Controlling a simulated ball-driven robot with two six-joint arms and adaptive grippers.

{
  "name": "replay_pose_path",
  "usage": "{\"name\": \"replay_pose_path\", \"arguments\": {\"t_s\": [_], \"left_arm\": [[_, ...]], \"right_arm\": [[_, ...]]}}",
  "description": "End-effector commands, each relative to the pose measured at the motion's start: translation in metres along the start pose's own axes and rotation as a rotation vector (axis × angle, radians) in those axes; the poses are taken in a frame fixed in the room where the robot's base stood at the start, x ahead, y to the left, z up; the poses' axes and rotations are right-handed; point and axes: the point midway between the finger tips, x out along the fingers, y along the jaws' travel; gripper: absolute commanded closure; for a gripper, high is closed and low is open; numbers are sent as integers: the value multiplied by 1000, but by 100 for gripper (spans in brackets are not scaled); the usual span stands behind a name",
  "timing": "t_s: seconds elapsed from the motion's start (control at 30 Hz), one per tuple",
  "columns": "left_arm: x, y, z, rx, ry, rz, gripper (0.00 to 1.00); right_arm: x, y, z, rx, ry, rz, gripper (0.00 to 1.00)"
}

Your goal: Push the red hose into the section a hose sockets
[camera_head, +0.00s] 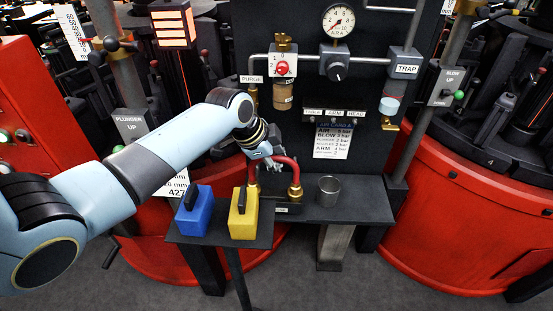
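The red hose (290,170) is bent in an arch above the small dark shelf at the foot of the black panel. Its right end comes down at a brass socket (295,193). Its left end comes down near a second brass fitting (254,188), partly hidden behind the yellow block; I cannot tell how deep either end sits. My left gripper (270,160) reaches in from the left and is at the top of the arch, its fingers at the hose. The fingers are too small to tell whether they are closed on it. My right gripper is out of view.
A blue block (194,215) and a yellow block (243,217) with dark handles stand on a stand in front. A metal cup (328,190) is on the shelf (358,205) to the right. The panel carries a gauge (338,21) and a trap valve (404,63). Red machines flank both sides.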

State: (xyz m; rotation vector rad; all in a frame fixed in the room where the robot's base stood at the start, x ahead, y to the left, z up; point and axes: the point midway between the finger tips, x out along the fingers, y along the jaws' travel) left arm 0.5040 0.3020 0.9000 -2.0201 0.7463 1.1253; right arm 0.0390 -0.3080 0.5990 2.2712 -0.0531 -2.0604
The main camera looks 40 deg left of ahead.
Motion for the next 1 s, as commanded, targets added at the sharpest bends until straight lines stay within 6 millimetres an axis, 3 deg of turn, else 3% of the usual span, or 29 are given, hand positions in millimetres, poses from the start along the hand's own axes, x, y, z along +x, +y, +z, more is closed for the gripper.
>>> {"name": "replay_pose_path", "arguments": {"t_s": [0.13,0.4,0.77,1.0], "left_arm": [[-1,-1,-1,0,2,-1,100],[-1,-1,-1,0,1,-1,62],[-6,0,0,1,0,-1,61],[-49,-1,1,4,0,-4,61]], "right_arm": [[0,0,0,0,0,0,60],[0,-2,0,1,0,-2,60],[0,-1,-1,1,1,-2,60],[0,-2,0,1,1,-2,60]]}}
